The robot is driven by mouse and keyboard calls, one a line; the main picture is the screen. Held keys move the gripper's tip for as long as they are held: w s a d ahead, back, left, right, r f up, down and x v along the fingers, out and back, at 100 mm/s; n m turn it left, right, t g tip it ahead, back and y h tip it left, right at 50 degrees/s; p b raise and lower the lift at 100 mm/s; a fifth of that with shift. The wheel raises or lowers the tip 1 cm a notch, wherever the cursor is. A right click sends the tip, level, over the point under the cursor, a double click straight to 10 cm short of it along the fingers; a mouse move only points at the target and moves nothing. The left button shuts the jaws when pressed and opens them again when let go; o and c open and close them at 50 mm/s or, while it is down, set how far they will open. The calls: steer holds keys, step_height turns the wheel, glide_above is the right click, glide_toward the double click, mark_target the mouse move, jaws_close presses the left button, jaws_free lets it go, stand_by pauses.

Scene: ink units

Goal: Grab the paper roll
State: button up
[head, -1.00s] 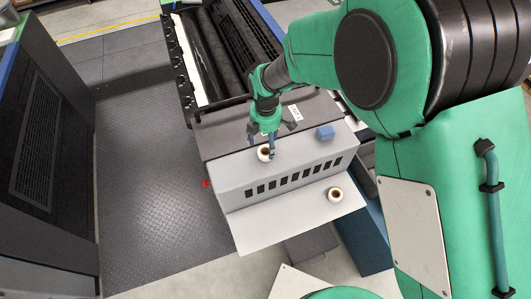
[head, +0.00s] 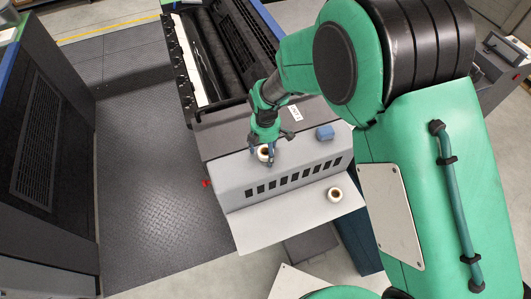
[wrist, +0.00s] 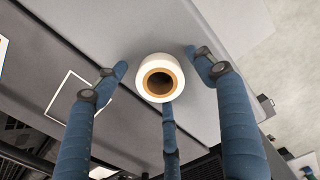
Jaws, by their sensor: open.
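A white paper roll with a brown core stands on top of the grey machine housing, and its open end faces the camera in the wrist view (wrist: 143,84). In the head view this paper roll (head: 262,153) is partly covered by my gripper (head: 269,157). My gripper's three blue fingers are open and spread around the roll, with a gap visible at the left and right. The lower middle finger is close to the roll's edge; I cannot tell whether it touches. A second paper roll (head: 335,194) stands on the lower pale shelf, to the right and nearer.
A blue block (head: 325,133) sits on the housing (head: 235,178) right of the gripper. The pale shelf (head: 285,222) is mostly clear. Black rollers (head: 220,50) lie behind the housing. A dark cabinet (head: 45,150) stands at the left, with open floor (head: 150,190) between.

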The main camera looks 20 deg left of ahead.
stand_by(0.3)
steer(key=c, duration=1.2)
steer(key=shift+r, duration=0.2)
steer(key=shift+r, duration=0.5)
step_height(320, 180, up, 2)
steer(key=shift+r, duration=0.1)
steer(key=s+d, duration=0.3)
steer(key=s, duration=0.1)
steer(key=s+d+r+b, duration=0.1)
steer(key=s+d, duration=0.6)
steer(key=s, duration=0.1)
steer(key=shift+d+r, duration=0.25)
steer(key=shift+d, duration=0.1)
